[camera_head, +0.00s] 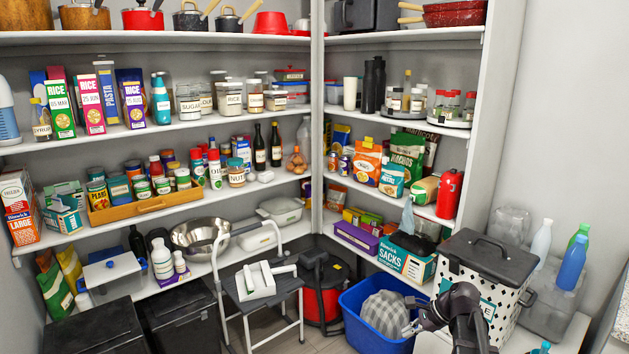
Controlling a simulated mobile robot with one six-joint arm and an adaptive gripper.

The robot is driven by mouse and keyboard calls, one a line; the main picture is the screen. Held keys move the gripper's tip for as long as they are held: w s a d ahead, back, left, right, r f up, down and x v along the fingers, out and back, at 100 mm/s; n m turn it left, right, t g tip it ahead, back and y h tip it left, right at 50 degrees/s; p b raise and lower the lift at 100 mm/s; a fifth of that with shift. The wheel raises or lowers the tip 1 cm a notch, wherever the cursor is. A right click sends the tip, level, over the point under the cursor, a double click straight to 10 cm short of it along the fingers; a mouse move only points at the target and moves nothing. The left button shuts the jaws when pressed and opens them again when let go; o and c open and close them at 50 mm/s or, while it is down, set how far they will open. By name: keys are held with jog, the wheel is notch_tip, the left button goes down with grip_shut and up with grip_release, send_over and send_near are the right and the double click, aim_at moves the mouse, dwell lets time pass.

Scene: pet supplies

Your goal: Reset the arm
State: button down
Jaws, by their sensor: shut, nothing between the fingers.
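My gripper (411,329) is at the bottom right, at the end of my dark arm, which reaches up from the bottom edge. It looks shut, with nothing held. It points left, in front of the blue tub (365,310) with a grey checked cloth bundle (384,311) in it. The patterned white bin (465,283) with a dark lid stands right behind my arm, and my arm hides part of its front and its label. I cannot tell whether my gripper touches the tub or the cloth.
Pantry shelves full of jars, boxes and pans line both walls. A step stool (268,288) holding a white dustpan stands in the middle, beside a red and black vacuum (325,288). Bottles (571,262) stand on the right. Dark bins (180,318) fill the lower left.

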jog(key=s+a+f+n+g+h, duration=0.1)
jog(key=s+a+f+n+h, duration=0.1)
jog(key=s+a+n+h, duration=0.5)
jog(key=s+a+f+n+g, duration=0.15)
jog(key=s+n, duration=0.35)
jog(key=n, duration=0.5)
notch_tip(320, 180, up, 14)
jog(key=p, duration=1.5)
jog(key=shift+r, duration=0.15)
jog(key=shift+d, duration=0.1)
